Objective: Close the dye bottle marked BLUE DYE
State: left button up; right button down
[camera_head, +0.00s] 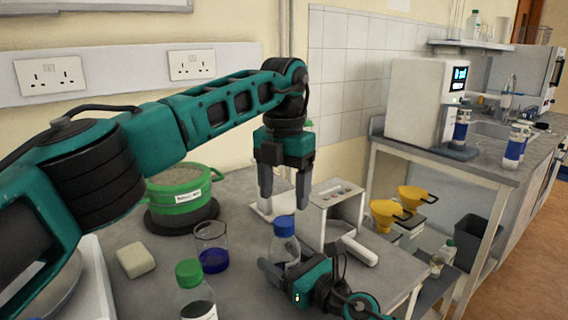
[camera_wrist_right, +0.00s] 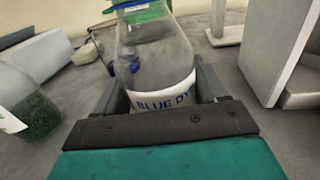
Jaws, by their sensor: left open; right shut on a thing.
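The bottle (camera_head: 287,252) with a blue cap (camera_head: 285,226) stands upright on the grey bench in the head view. In the right wrist view the label on the bottle (camera_wrist_right: 162,62) reads BLUE DY, its end hidden by my finger. The cap appears to sit on the neck; how tightly cannot be told. My right gripper (camera_head: 290,271) is shut around the bottle's body from the front right. My left gripper (camera_head: 285,203) points down just above the cap, open and empty, its fingers spread to either side.
A green-capped bottle (camera_head: 195,292) and a beaker (camera_head: 211,248) with blue liquid stand left of the bottle. A green pot (camera_head: 181,200) is behind them, near a pale block (camera_head: 135,260). A white stand (camera_head: 331,215) stands close on the right.

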pick_arm(q)
notch_tip(320, 180, up, 6)
jog(key=shift+r, duration=0.15)
dwell(0.4)
pick_arm(e)
grip_release()
jog(key=shift+d, duration=0.1)
jog(key=shift+s+d, duration=0.25)
jog(key=shift+s, duration=0.1)
jog(key=v, duration=1)
jog(key=shift+s+d+f, duration=0.15)
jog(key=shift+s+d, duration=0.1)
jog(key=shift+d, duration=0.1)
pick_arm(q)
jog(key=shift+f+b, duration=0.3)
jog(key=shift+f, duration=0.05)
pick_arm(e)
jog(key=shift+s+d, duration=0.35)
jog(key=shift+s, duration=0.1)
pick_arm(q)
jog(key=shift+s+d, duration=0.1)
pick_arm(e)
jog(key=shift+d, duration=0.1)
